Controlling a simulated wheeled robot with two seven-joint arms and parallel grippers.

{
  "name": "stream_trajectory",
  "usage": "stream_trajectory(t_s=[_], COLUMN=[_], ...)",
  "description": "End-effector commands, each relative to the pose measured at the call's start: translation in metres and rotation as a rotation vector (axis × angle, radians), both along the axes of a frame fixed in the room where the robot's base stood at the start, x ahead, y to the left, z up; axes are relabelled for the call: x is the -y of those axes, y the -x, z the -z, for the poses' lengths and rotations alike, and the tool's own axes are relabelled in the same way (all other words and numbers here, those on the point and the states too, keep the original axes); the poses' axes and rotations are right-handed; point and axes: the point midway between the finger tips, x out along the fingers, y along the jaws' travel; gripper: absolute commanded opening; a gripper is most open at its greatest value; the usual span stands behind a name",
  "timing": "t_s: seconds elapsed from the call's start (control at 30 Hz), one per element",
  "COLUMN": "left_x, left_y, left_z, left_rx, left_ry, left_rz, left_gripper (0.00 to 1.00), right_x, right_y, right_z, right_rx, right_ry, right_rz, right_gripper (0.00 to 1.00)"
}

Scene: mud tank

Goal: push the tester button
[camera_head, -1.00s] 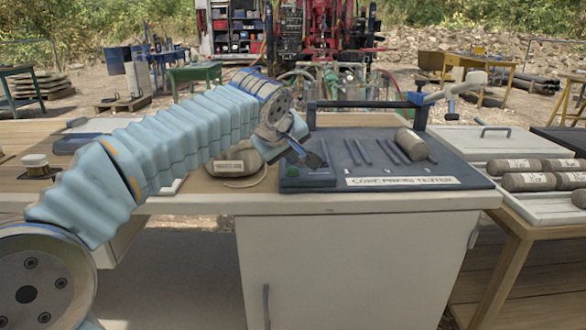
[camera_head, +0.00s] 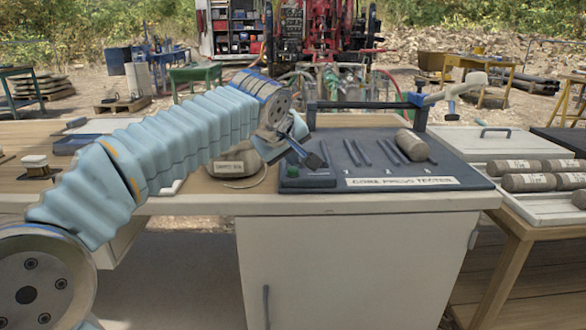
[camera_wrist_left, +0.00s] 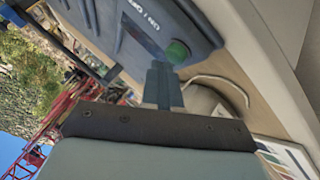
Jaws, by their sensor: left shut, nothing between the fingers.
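The core tester (camera_head: 370,183) is a dark blue-grey panel with a label on its front edge, lying on the bench. Its green button (camera_head: 293,171) is at the panel's left front corner. In the left wrist view the green button (camera_wrist_left: 177,52) shows just beyond my fingertips. My left gripper (camera_head: 318,161) is shut and empty, above the panel's left part, near the button. In the left wrist view my shut fingers (camera_wrist_left: 160,75) point towards the button; I cannot tell whether they touch it. My right gripper is not in view.
A labelled bag (camera_head: 232,164) sits left of the tester. Several more cores (camera_head: 527,183) lie in a white tray at the right.

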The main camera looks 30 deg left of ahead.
Motion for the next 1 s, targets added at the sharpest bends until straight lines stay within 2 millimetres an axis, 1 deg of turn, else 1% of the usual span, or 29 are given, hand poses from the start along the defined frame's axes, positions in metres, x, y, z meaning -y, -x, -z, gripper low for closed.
stream_trajectory(t_s=[0.47,0.73,1.0], left_x=[0.0000,0.0001,0.0001], left_y=[0.0000,0.0001,0.0001], left_z=[0.0000,0.0093,0.0090], left_rx=[0.000,0.000,-0.001], left_ry=[0.000,0.000,0.001], left_rz=[0.000,0.000,0.001], left_gripper=[0.00,0.00,0.00], right_x=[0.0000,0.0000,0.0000], right_y=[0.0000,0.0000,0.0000], right_z=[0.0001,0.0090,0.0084], right_rx=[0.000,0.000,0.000], right_ry=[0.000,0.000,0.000], right_rz=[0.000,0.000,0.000], right_gripper=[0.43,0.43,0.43])
